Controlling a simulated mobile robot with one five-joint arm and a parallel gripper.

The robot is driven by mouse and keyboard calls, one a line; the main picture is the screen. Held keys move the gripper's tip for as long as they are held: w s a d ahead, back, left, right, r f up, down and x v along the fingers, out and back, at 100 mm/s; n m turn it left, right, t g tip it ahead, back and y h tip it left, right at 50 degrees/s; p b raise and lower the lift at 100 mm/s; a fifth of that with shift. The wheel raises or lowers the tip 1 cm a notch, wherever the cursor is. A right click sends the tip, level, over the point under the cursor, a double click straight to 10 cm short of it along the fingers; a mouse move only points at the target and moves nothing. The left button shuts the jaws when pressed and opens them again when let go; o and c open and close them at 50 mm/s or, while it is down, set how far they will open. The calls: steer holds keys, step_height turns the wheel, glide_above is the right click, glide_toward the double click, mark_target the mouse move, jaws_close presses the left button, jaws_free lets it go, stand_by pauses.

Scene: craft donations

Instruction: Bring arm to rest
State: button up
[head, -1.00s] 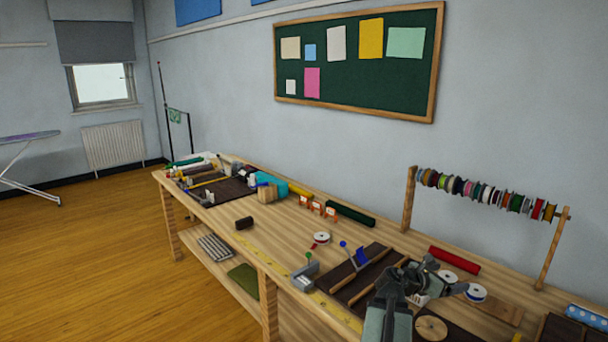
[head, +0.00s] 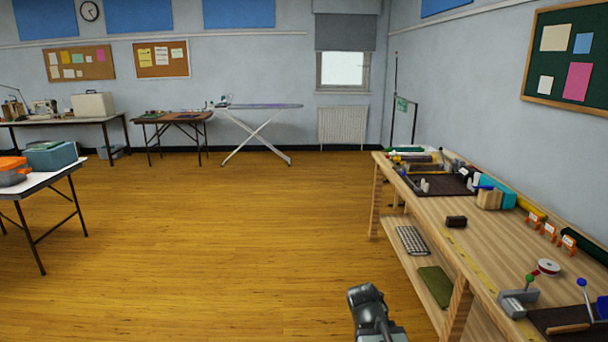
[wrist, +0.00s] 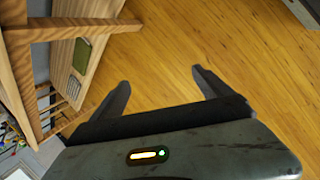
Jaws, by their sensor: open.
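In the wrist view, my gripper (wrist: 160,88) has its two dark fingers spread apart, with only bare wooden floor between them. Nothing is held. In the head view, part of my arm (head: 372,310) shows at the bottom, over the floor just left of the long wooden workbench (head: 432,208); the fingers cannot be made out there.
A white-topped table (head: 45,188) stands at left. The floor between is clear.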

steer(key=s+a+f+m+g+y, duration=0.2)
steer(key=s+a+m+g+y, duration=0.15)
steer(key=s+a+m, duration=0.4)
step_height(320, 180, up, 14)
steer(key=w+m+p, duration=0.1)
steer(key=m+p, duration=0.2)
steer(key=p, duration=1.1)
steer(key=shift+a+f, duration=0.2)
steer(key=shift+a, duration=0.2)
steer(key=shift+t, duration=0.25)
